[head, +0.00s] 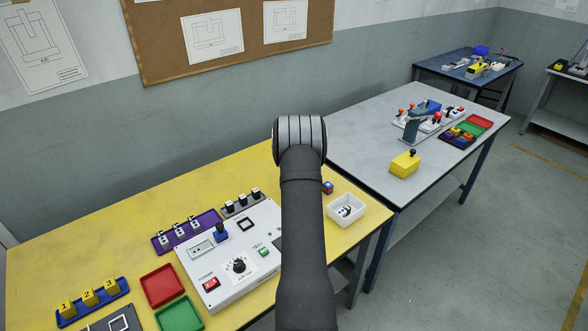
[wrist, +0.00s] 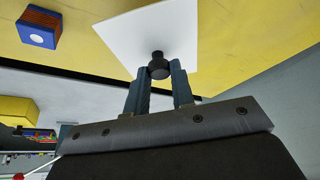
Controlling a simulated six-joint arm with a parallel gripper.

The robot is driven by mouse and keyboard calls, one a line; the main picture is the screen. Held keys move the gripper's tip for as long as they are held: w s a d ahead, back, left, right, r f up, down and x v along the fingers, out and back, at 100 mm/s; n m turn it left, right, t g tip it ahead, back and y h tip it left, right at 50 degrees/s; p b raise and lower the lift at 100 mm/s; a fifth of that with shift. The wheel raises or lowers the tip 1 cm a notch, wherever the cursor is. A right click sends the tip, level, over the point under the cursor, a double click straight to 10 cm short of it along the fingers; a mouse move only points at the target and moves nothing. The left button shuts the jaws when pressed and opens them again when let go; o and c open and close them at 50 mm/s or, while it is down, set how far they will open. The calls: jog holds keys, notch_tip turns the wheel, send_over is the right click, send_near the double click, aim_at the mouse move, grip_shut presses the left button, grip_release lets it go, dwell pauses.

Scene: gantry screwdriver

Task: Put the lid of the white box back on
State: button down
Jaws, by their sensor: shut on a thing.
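My gripper (wrist: 160,76) is shut on the black knob (wrist: 158,66) of a square white lid (wrist: 180,28) in the wrist view. The lid appears over the yellow table; its height above the surface cannot be told. In the head view my arm hides the gripper and the lid. The white box (head: 350,220) stands open near the right end of the yellow table, with small dark and white items inside. It lies just right of my arm in that view and does not show in the wrist view.
A blue and red block (head: 327,187) sits behind the white box; a similar block shows in the wrist view (wrist: 40,27). A control panel (head: 228,260) and a red tray (head: 162,285) lie left of my arm. A grey table (head: 370,150) with a yellow block (head: 404,165) stands beyond.

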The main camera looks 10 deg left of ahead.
jog(key=s+d+r, duration=0.4)
jog(key=d+r, duration=0.2)
jog(key=d, duration=0.4)
jog(key=s+d+r+m+g+h, duration=0.1)
jog(key=s+d+r+m+h, duration=0.15)
jog(key=s+d+m, duration=0.85)
jog(key=shift+s+a+f+n+h, duration=0.1)
jog(key=shift+s+a+f+n, duration=0.25)
jog(key=shift+f, duration=0.8)
jog(key=shift+s+a+f+n+h, duration=0.15)
jog(key=shift+s+a+f+n, duration=0.15)
jog(key=shift+f, duration=0.85)
jog(key=shift+s+a+f+n+h, duration=0.1)
jog(key=shift+s+a+f+n, duration=0.25)
jog(key=shift+f, duration=0.8)
jog(key=shift+d+f, duration=0.1)
jog(key=shift+f, duration=0.8)
jog(key=c, duration=1.1)
grip_release()
jog(key=shift+c, duration=0.2)
jog(key=v, duration=1.7)
jog(key=shift+w+r, duration=0.2)
jog(key=shift+r, duration=0.05)
jog(key=x, duration=1.7)
jog(key=shift+s+f, duration=0.2)
jog(key=shift+f, duration=0.1)
